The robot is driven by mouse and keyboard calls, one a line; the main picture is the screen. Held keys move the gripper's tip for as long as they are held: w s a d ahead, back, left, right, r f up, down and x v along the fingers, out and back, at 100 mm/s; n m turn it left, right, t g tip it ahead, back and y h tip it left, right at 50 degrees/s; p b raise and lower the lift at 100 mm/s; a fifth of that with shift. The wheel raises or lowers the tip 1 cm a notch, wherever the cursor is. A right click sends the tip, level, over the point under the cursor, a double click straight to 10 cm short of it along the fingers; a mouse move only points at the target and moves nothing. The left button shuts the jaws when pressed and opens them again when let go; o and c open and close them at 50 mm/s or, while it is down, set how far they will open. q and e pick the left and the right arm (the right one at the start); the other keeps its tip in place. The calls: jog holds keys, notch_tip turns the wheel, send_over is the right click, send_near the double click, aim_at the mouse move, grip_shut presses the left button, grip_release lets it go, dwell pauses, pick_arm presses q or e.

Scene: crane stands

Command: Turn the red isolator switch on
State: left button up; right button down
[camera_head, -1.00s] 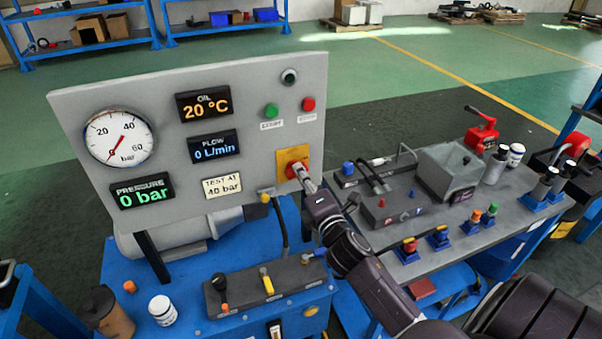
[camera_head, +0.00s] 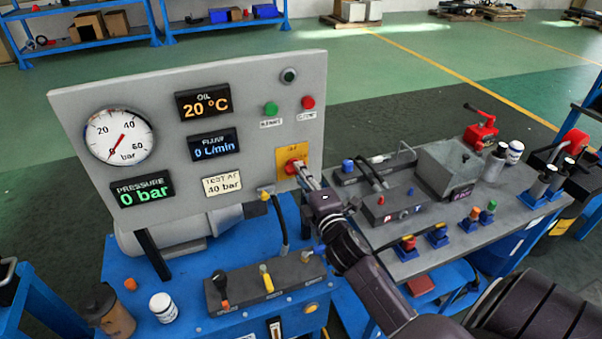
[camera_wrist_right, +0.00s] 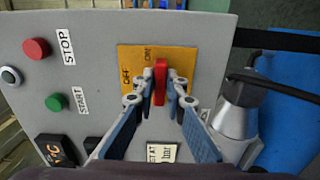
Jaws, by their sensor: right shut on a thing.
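The red isolator switch (camera_head: 291,168) is on a yellow plate (camera_head: 284,154) at the lower right of the grey panel. My right gripper (camera_head: 300,172) reaches it from the lower right. In the right wrist view, its two fingers (camera_wrist_right: 160,96) are closed on the sides of the red handle (camera_wrist_right: 160,72). The handle stands along the picture's vertical there, its upper end beside the ON label. The OFF label is to the left on the yellow plate (camera_wrist_right: 126,62). The fingers hide part of the plate. My left gripper is not in view.
The panel has a green START button (camera_head: 271,109) and a red STOP button (camera_head: 308,103) above the switch. The pressure gauge (camera_head: 120,136) reads about zero. A valve block (camera_head: 240,292) is below. A grey bench (camera_head: 410,262) with fittings stands to the right.

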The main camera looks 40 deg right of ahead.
jog(key=c, duration=2)
grip_release()
jog(key=shift+o, duration=0.2)
jog(key=shift+s, duration=0.1)
jog(key=v, duration=1.2)
